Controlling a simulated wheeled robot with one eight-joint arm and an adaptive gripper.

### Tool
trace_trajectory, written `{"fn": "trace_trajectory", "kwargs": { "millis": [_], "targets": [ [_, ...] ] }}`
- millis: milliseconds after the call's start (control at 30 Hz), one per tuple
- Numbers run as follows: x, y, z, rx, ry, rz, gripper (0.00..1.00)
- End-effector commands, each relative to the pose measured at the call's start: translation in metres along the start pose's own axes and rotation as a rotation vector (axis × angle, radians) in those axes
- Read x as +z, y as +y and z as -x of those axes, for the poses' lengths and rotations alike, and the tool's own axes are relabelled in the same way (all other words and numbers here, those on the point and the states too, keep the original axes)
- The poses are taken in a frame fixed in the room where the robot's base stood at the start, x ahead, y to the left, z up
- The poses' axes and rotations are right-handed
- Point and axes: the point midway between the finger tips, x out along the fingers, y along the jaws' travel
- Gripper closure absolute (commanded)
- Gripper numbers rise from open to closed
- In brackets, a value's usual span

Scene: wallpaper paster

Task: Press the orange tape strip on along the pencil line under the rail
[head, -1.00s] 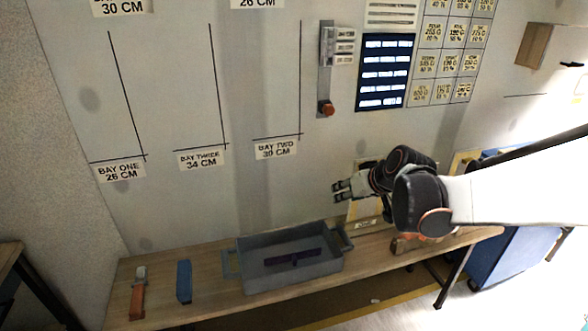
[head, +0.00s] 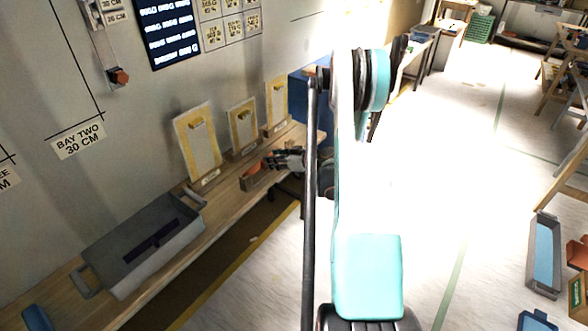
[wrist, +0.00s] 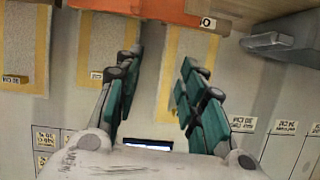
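My gripper (head: 290,158) is above the right part of the bench, beside a small wooden box (head: 250,183) with something orange (head: 260,166) in it. I cannot tell whether that is the tape strip. In the wrist view my gripper (wrist: 163,58) has its fingers spread apart with nothing between them. An orange-brown surface (wrist: 150,8) shows beyond the fingertips at the top. A thin dark line (head: 310,16) runs on the wall at the top of the head view; I cannot tell if it is the pencil line. The rail is not clearly in view.
A grey tray (head: 185,244) holding a dark purple strip (head: 155,242) stands on the wooden bench (head: 222,208). Three yellow-edged boards lean on the wall, the nearest a large one (head: 198,145). A blue cabinet (head: 300,100) stands past the bench.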

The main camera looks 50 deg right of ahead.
Motion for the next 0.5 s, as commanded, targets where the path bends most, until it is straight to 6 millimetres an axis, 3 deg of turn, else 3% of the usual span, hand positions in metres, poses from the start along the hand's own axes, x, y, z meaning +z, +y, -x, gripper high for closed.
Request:
{"fn": "trace_trajectory", "kwargs": {
  "millis": [33, 200, 333, 500],
  "targets": [
    [0.017, 0.014, 0.006, 0.015, 0.022, 0.006, 0.63],
    [0.05, 0.037, 0.022, 0.039, 0.079, 0.034, 0.63],
    [0.06, 0.043, 0.027, 0.047, 0.097, 0.045, 0.63],
    [0.058, 0.043, 0.02, 0.047, 0.099, 0.047, 0.63]
  ]
}}
